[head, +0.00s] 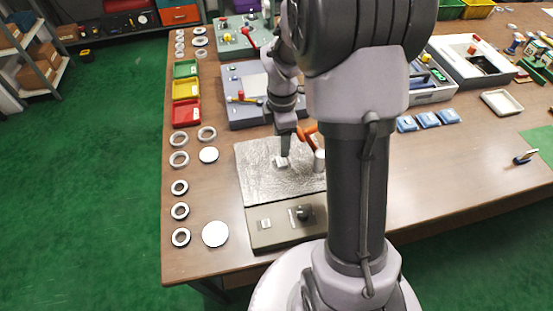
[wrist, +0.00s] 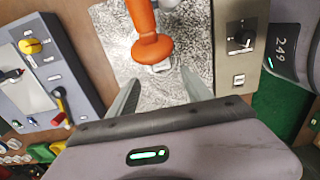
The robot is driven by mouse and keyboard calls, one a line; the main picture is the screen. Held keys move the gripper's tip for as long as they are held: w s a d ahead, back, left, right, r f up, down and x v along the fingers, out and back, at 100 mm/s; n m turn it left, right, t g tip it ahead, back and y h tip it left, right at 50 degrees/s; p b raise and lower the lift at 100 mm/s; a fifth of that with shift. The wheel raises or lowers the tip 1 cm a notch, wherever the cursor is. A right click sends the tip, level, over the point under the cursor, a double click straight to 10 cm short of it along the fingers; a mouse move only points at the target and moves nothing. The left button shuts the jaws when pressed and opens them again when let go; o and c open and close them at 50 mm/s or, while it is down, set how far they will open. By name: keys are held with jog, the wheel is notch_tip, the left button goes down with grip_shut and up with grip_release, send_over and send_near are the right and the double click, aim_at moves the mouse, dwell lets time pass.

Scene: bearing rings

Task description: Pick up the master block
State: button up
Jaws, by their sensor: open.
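The master block, which I take to be the small pale metal block (head: 281,162), sits on the speckled grey plate (head: 252,184). In the wrist view the block (wrist: 160,68) shows between and just beyond my fingertips, partly covered by an orange part (wrist: 153,46). My gripper (head: 285,148) is above the block in the head view, pointing down. In the wrist view my gripper (wrist: 160,78) has its two fingers spread apart with nothing held between them. Whether the fingers reach down beside the block is hard to tell.
The orange part (head: 306,132) and a metal cylinder (head: 319,160) stand close right of the block. Rings (head: 180,159) lie to the left. A grey-blue unit (head: 240,112) stands behind.

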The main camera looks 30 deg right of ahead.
aim_at(282, 161)
notch_tip(282, 161, down, 9)
jog(key=b, duration=0.4)
jog(key=shift+s, duration=0.15)
jog(key=shift+r, duration=0.15)
jog(key=shift+c, duration=0.5)
grip_shut()
